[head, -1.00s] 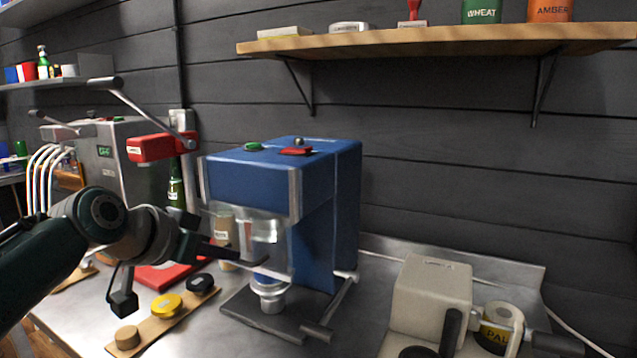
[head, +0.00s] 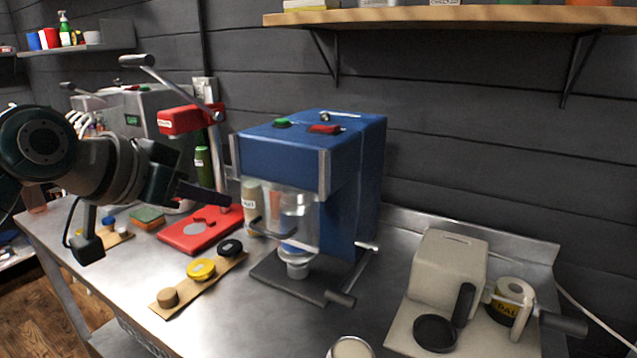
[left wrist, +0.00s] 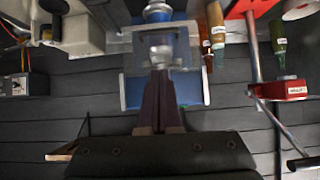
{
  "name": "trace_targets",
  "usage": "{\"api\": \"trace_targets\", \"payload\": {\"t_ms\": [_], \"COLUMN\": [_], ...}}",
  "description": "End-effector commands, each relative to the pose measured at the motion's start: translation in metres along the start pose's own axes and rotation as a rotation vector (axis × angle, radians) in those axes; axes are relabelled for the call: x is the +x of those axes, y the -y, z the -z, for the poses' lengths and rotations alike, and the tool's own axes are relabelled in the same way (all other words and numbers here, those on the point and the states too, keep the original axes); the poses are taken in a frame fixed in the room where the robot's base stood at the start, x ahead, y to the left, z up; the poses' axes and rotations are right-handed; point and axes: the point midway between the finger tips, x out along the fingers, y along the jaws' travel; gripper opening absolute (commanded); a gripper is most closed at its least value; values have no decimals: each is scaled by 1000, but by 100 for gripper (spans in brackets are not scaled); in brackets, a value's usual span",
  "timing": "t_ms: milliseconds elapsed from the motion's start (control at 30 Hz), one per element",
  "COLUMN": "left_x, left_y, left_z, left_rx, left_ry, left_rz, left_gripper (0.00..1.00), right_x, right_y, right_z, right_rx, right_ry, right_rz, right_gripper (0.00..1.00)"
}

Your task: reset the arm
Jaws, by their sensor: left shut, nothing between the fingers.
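My left arm comes in from the left in the head view. Its gripper (head: 222,201) is shut and empty, in front of and left of the blue machine (head: 352,190) with a clear guard. In the left wrist view the dark fingers (left wrist: 160,78) are together, pointing toward the blue machine (left wrist: 134,92). In that view the fingers overlap its clear guard; I cannot tell the exact gap. My right gripper is not in view.
A red lever press (head: 190,120) stands left of the blue machine. A wooden strip (head: 221,276) holds a cork, a yellow cap and a black cap. A beige device (head: 450,265) stands right. A wooden shelf (head: 450,17) hangs above. The front counter is mostly clear.

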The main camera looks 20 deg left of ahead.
Motion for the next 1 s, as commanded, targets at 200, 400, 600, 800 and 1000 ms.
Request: {"api": "trace_targets", "payload": {"t_ms": [200, 400, 600, 800, 1000], "left_x": [-13, -15, -45, -103, -166], "left_y": [0, -17, -82, -132, -156], "left_z": [0, -21, -111, -180, -190], "left_rx": [0, 22, 97, 116, 88], "left_ry": [0, 59, 312, 531, 660], "left_rz": [-1, -15, -52, -53, -28], "left_gripper": [0, 0, 0, 0, 0], "right_x": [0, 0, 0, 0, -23], "right_y": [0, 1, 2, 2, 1], "right_z": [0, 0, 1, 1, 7], "right_rx": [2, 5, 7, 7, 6], "right_ry": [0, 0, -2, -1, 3], "right_rz": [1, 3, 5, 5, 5], "right_gripper": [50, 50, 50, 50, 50]}}
